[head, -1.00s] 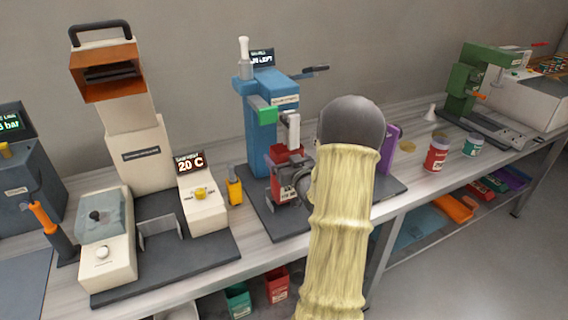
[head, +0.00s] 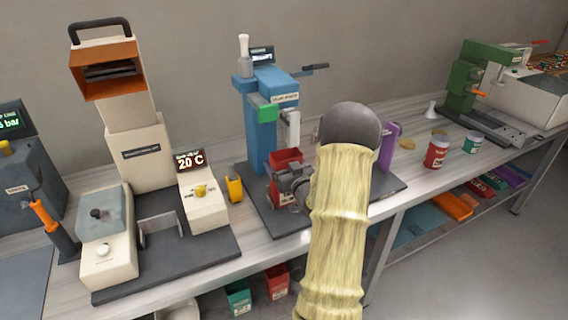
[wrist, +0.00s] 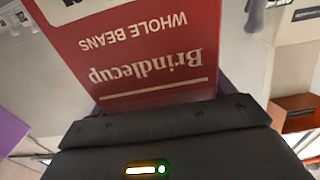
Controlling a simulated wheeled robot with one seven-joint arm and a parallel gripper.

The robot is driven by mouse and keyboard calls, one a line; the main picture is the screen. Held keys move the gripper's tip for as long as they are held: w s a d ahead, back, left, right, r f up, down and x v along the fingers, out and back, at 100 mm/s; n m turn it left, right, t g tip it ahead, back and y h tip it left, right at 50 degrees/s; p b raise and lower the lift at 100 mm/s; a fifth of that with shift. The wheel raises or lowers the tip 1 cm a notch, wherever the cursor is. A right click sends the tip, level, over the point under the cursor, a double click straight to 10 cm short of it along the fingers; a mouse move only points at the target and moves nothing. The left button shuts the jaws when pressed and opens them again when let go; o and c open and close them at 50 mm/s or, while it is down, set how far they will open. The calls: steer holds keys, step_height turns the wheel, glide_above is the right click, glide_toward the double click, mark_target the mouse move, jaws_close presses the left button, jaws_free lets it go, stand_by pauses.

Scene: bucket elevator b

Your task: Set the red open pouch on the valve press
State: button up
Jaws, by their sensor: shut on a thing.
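The red pouch (head: 285,157) is upright at the blue valve press (head: 262,130), in front of its column and below its white head part (head: 292,130). My gripper (head: 284,181) reaches in from the right and is shut on the pouch. In the wrist view the pouch's red face (wrist: 140,50) with upside-down "Brindlecup WHOLE BEANS" lettering fills the upper middle, above the dark gripper body. My gripper covers part of the pouch in the head view. I cannot tell whether the pouch's bottom touches the press's dark base plate (head: 262,212).
A cream machine (head: 145,155) with a 20 C display stands left. A yellow device (head: 234,188) sits between it and the press. A purple object (head: 388,148) stands behind my arm. Red (head: 436,153) and teal (head: 473,143) containers and a green machine (head: 465,85) are right.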

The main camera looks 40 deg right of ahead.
steer(key=o, duration=0.7)
steer(key=shift+f, duration=0.1)
steer(key=b+v, duration=0.1)
steer(key=v, duration=1.1)
steer(key=shift+b, duration=0.35)
